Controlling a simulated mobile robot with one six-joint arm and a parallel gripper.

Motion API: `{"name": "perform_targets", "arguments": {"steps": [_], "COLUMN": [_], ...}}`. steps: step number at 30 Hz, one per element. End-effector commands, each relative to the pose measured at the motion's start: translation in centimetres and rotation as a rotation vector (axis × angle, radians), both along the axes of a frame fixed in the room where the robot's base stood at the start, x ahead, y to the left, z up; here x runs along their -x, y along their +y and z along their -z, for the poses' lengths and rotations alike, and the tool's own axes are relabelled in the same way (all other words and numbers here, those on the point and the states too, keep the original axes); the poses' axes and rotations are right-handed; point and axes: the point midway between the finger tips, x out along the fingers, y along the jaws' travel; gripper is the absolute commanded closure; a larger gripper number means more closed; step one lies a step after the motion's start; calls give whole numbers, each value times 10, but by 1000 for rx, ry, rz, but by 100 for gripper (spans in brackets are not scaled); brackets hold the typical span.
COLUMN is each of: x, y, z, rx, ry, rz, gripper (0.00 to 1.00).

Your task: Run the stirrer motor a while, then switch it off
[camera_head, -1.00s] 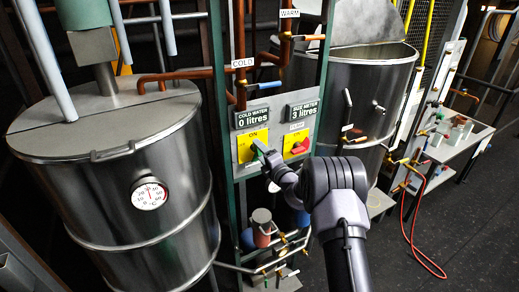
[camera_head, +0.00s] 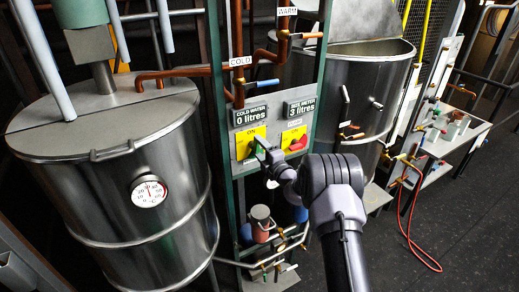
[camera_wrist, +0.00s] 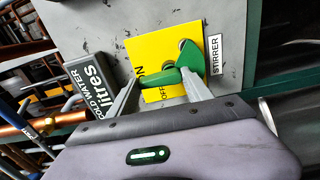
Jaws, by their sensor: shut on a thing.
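The stirrer switch is a green knob (camera_wrist: 189,58) on a yellow plate (camera_wrist: 146,46) marked ON and OFF, with a STIRRER label (camera_wrist: 214,54) beside it in the wrist view. My gripper (camera_wrist: 161,80) has its two fingers on either side of the knob's handle and is shut on it. One end of the handle lies near the word ON; I cannot tell its exact setting. In the head view my gripper (camera_head: 264,152) reaches the yellow plate (camera_head: 246,136) and partly covers the knob. The stirrer motor itself cannot be identified for certain.
Right of the stirrer plate is a second yellow plate with a red knob (camera_head: 298,144). A steel tank (camera_head: 130,215) stands left, another (camera_head: 345,85) behind right. Pipes run below the panel.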

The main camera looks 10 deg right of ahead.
Motion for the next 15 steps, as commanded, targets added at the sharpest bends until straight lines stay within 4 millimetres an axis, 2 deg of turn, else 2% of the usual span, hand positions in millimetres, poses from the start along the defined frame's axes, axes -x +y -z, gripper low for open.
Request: {"name": "perform_targets", "arguments": {"steps": [1, 2, 5, 15], "x": [0, 0, 0, 3], "y": [0, 0, 0, -1], "z": [0, 0, 0, 0], "rx": [-2, -2, -1, 0], "ry": [0, 0, -1, 0], "rz": [1, 1, 1, 1], "gripper": [82, 38, 20, 20]}}
